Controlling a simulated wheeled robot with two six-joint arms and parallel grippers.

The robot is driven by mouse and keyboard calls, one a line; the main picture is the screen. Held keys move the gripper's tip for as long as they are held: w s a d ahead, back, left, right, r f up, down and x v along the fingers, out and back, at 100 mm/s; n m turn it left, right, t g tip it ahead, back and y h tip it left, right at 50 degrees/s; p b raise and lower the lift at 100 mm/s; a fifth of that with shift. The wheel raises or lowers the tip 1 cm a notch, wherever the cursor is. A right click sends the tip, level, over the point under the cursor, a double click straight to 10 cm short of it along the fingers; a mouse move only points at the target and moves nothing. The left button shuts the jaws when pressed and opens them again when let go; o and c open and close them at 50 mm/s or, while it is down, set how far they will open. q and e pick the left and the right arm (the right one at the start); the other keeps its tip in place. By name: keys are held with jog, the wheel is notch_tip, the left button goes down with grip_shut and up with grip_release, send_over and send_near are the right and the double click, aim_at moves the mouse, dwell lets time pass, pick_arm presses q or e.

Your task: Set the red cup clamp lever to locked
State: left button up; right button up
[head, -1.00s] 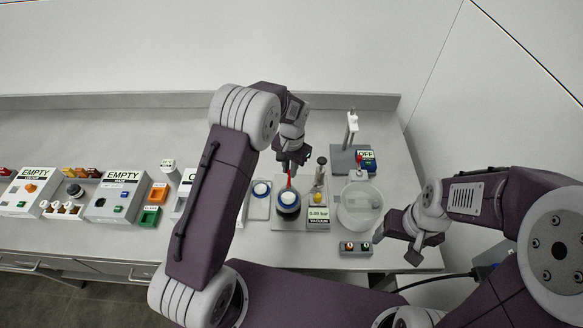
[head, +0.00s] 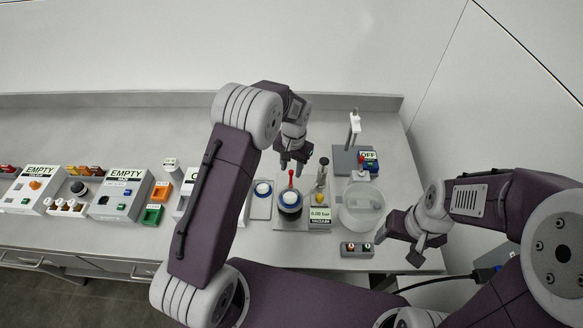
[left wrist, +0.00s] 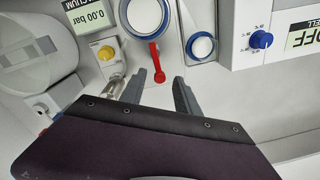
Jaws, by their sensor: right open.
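The red cup clamp lever (head: 291,178) rises from the blue-rimmed cup (head: 290,199) on the bench. In the left wrist view the red lever (left wrist: 155,60) extends from the cup (left wrist: 146,14) toward my fingers, its rounded end close to the gap between the tips. My left gripper (head: 292,165) is open, just behind the lever in the head view; its two fingers (left wrist: 160,77) are apart, with nothing gripped. I cannot tell whether either finger touches the lever. My right gripper (head: 405,248) is open and empty near the bench's front right.
A vacuum gauge (head: 319,214) with a yellow knob stands right of the cup. A second blue-ringed round part (head: 262,189) is to the left.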

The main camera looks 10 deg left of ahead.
aim_at(292, 172)
pick_arm(q)
notch_tip(292, 172, up, 9)
jog(key=b, duration=0.1)
jog(key=shift+d, duration=0.2)
jog(key=shift+s, duration=0.15)
dwell(0.4)
jog(key=s+a+r+n+b, duration=0.1)
jog(key=s+a+r, duration=0.3)
jog(key=s, duration=0.3)
jog(key=s+f+n, duration=0.1)
jog(key=s+f, duration=0.3)
jog(key=s, duration=0.3)
jog(key=s+f+n+t, duration=0.1)
jog(key=s+f, duration=0.3)
jog(key=s, duration=0.2)
jog(key=shift+s+a+h, duration=0.35)
jog(key=shift+h, duration=0.05)
dwell(1.6)
